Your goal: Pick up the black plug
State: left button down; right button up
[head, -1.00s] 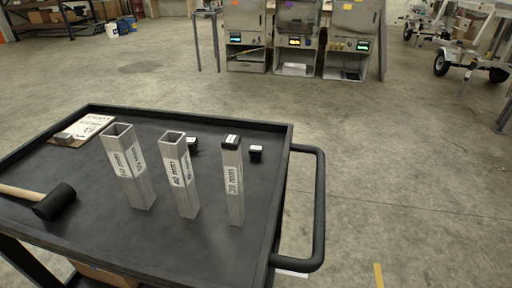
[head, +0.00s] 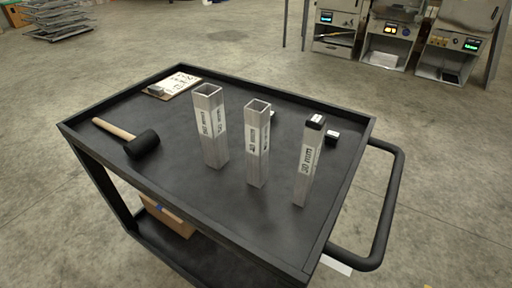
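A small black plug (head: 332,138) with a whitish top stands on the black cart just right of and behind the rightmost aluminium tube. A second small plug (head: 272,114) is mostly hidden behind the middle tube (head: 257,145); only a bit of its pale top shows. The rightmost tube (head: 309,165) stands upright with a black plug (head: 317,121) seated in its top end. The left tube (head: 210,128) and the middle tube are upright with open tops. Neither of my grippers is in view.
The black cart top (head: 200,190) has a raised rim and a handle (head: 395,200) at right. A mallet (head: 138,143) lies at left, a clipboard (head: 175,84) at the back left. The cart's front middle is clear. Machines (head: 390,40) stand behind on open floor.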

aim_at(332, 137)
jog(key=l+u, duration=0.1)
jog(key=u, duration=0.5)
jog(key=l+u, duration=0.65)
jog(key=l, duration=0.2)
jog(key=k+l+u, duration=0.15)
jog(key=l+u, duration=0.2)
